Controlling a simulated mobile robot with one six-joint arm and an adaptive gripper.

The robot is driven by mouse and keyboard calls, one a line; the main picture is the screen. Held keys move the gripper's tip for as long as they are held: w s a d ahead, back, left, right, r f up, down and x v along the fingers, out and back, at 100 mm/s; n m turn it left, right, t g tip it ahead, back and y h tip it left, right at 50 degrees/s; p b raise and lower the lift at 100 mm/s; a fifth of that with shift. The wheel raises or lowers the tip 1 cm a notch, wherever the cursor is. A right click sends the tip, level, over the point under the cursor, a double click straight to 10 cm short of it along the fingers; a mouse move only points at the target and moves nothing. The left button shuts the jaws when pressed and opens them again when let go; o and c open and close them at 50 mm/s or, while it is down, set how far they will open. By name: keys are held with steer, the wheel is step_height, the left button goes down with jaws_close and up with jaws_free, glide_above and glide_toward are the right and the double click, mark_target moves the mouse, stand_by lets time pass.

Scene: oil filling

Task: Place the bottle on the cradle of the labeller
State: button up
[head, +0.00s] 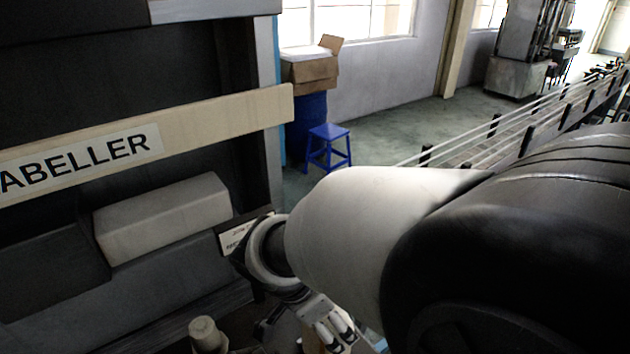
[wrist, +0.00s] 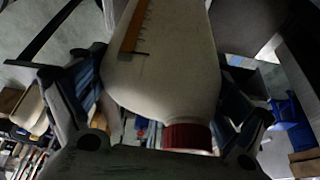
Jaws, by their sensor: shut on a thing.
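The bottle (wrist: 165,65) is pale with a red cap (wrist: 187,137) and an orange strip with dark marks on its side. In the wrist view it sits between the two dark fingers of my gripper (wrist: 160,82), which is shut on it, cap toward the wrist. In the head view the labeller (head: 60,300) fills the left side, dark, with a lettered sign board (head: 225,118). My gripper is partly seen low in the middle of the head view, in front of the labeller's right end. The bottle and cradle cannot be made out clearly there.
A pale block (head: 165,215) sits on the labeller below the sign. A small lettered plate (head: 232,236) is beside my wrist, and a pale round post (head: 207,335) stands at the bottom. A blue stool (head: 328,148) and a railed conveyor (head: 530,125) stand farther back; open floor lies between.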

steer(key=shift+f+b, duration=0.7)
steer(key=shift+f, duration=1.6)
steer(key=o, duration=1.8)
steer(key=shift+r, duration=0.15)
steer(key=p+v, duration=0.4)
steer(key=v, duration=0.8)
steer(key=shift+s+d+r+n+t+y, duration=0.55)
steer(key=shift+s+d+r+n, duration=0.55)
steer(key=shift+s+d+n, duration=1.15)
steer(key=shift+s+d+r+n+t+y, duration=0.25)
steer(key=shift+s+d+r+n+y, duration=0.45)
steer(key=shift+s+d+r+n, duration=1.35)
steer(key=shift+s+d+r+n+t+y, duration=0.2)
steer(key=shift+s+d+n+t+y, duration=0.35)
steer(key=shift+s+d+n, duration=1.8)
